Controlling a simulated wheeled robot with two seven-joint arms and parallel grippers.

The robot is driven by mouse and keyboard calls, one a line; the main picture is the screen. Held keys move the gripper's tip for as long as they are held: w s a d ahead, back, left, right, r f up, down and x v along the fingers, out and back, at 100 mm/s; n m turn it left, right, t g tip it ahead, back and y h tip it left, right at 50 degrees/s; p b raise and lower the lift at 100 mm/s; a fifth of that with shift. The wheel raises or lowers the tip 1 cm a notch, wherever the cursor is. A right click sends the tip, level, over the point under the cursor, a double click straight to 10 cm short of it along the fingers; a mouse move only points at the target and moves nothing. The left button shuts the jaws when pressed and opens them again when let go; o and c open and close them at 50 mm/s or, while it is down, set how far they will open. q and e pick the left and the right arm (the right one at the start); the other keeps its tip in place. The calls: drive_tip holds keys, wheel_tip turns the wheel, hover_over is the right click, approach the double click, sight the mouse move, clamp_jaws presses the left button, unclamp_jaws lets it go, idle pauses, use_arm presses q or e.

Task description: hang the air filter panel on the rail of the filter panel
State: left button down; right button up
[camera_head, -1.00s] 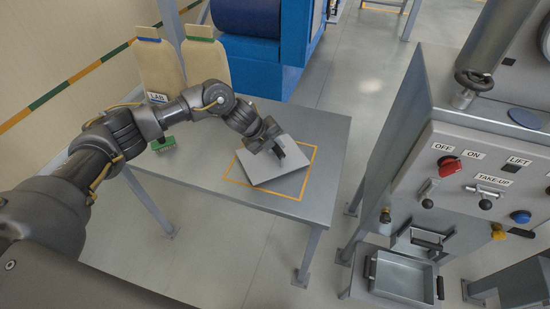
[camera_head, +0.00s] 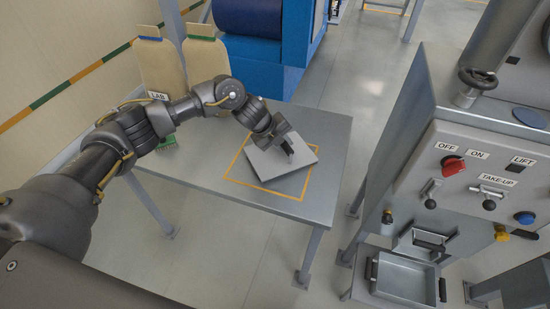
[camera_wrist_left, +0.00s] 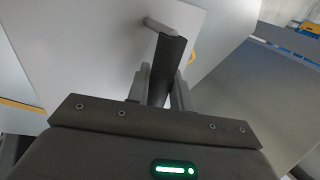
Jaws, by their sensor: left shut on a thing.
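The air filter panel, a flat pale grey plate (camera_head: 276,173), is over the orange-outlined square on the grey table in the head view. My left gripper (camera_head: 289,150) is above it, shut on its dark handle (camera_wrist_left: 168,62). In the left wrist view the fingers (camera_wrist_left: 163,88) stand on both sides of the handle, and the plate (camera_wrist_left: 85,45) fills the upper left. The plate sits skewed to the orange outline; whether it touches the table is hard to tell. I cannot make out the rail of the filter panel. My right gripper is not in view.
The table (camera_head: 215,179) has free room around the plate. Two tan bags (camera_head: 205,62) and a green item (camera_head: 168,141) stand at its left side. A grey machine with a control panel (camera_head: 475,165) stands right, across a floor gap. A blue machine (camera_head: 260,60) is behind.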

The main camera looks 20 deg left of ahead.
use_arm(q)
drive_tip(key=shift+r, duration=0.1)
idle(0.3)
drive_tip(key=shift+w+d+r+p, duration=0.1)
drive_tip(key=shift+r+p, duration=0.6)
drive_tip(key=shift+p, duration=0.05)
drive_tip(key=shift+w+d+r+p, duration=0.1)
drive_tip(key=shift+r+p, duration=3.3)
drive_tip(key=shift+r, duration=0.85)
